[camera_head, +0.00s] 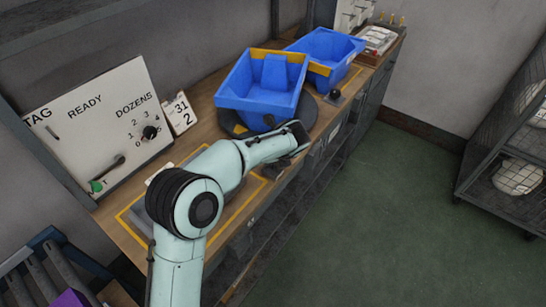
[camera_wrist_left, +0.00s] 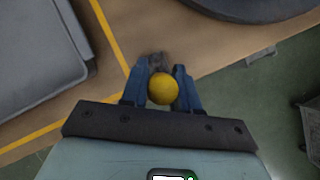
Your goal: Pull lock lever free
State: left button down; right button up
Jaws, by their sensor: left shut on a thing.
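A yellow ball knob (camera_wrist_left: 163,90), which looks like the lock lever's handle, sits between the blue fingers of my left gripper (camera_wrist_left: 164,74) in the left wrist view. The fingers are closed on it from both sides. A small grey metal piece (camera_wrist_left: 157,60) shows just beyond the knob; the rest of the lever is hidden. In the head view my left gripper (camera_head: 276,169) is at the bench's front edge, below the dark round turntable (camera_head: 311,112). The knob is hidden there by my wrist. My right gripper is not in view.
Two blue bins (camera_head: 262,100) stand on the wooden bench (camera_head: 205,112), the nearer one above the turntable. A black ball knob (camera_head: 335,93) stands farther along. A white board with dials (camera_head: 95,125) leans at the left. The green floor in front is clear, with a wire cart (camera_head: 510,150) at right.

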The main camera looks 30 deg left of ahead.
pick_arm(q)
jog(key=c, duration=0.9)
grip_release()
jog(key=shift+r, duration=0.1)
jog(key=p+v, duration=0.2)
jog(key=v, duration=1.1)
jog(key=shift+s+d, duration=0.15)
